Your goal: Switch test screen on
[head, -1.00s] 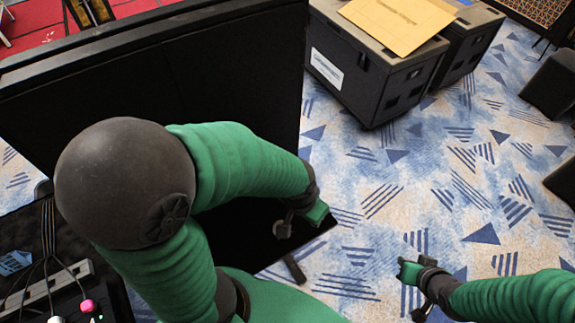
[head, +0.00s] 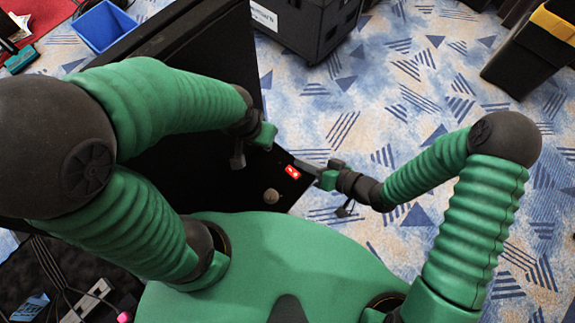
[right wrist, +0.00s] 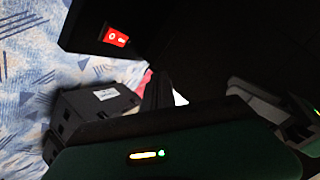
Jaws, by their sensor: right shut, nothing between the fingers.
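A red rocker switch (head: 292,171) sits near the edge of a black panel at the base of the big black screen (head: 200,50). In the right wrist view the switch (right wrist: 116,37) shows white marks on lit red. My right gripper (head: 302,166) is shut and empty, with its tips right beside the switch; I cannot tell whether they touch it. My left gripper (head: 239,158) is in front of the black screen, left of the switch; its finger opening is unclear. I see no lit picture on the screen.
A round knob-like piece (head: 271,196) is just below the switch. A black case (head: 310,25) stands behind the screen, and a black and yellow bin (head: 535,50) at upper right. A blue bin (head: 104,27) is at upper left. Patterned carpet on the right is mostly clear.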

